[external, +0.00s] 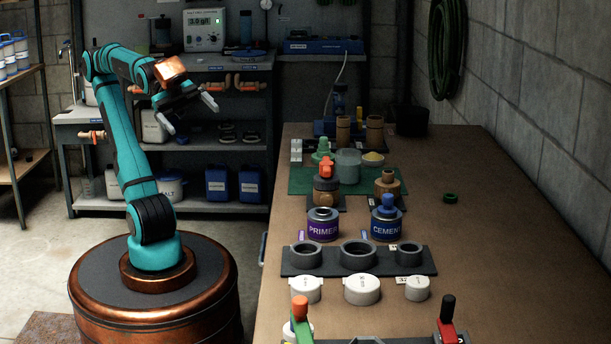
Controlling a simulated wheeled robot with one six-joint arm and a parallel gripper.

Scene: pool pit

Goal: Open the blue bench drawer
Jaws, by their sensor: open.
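My gripper (189,115) is raised at the upper left, in front of the back shelving. Its two pale fingers are spread apart with nothing between them. It is to the left of the long brown bench (520,240) and well above it, apart from everything. A small blue-grey piece (263,248) shows low at the bench's left side; I cannot tell whether it is part of the blue drawer. The bench's front face is mostly hidden from this view, and no drawer is clearly visible.
The bench top holds a purple primer can (323,226), a blue cement can (387,228), a dark ring holder (300,262), white caps (362,289) and red- and black-handled valves (447,318). Grey shelving (225,207) stands behind me. Floor between shelving and bench is clear.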

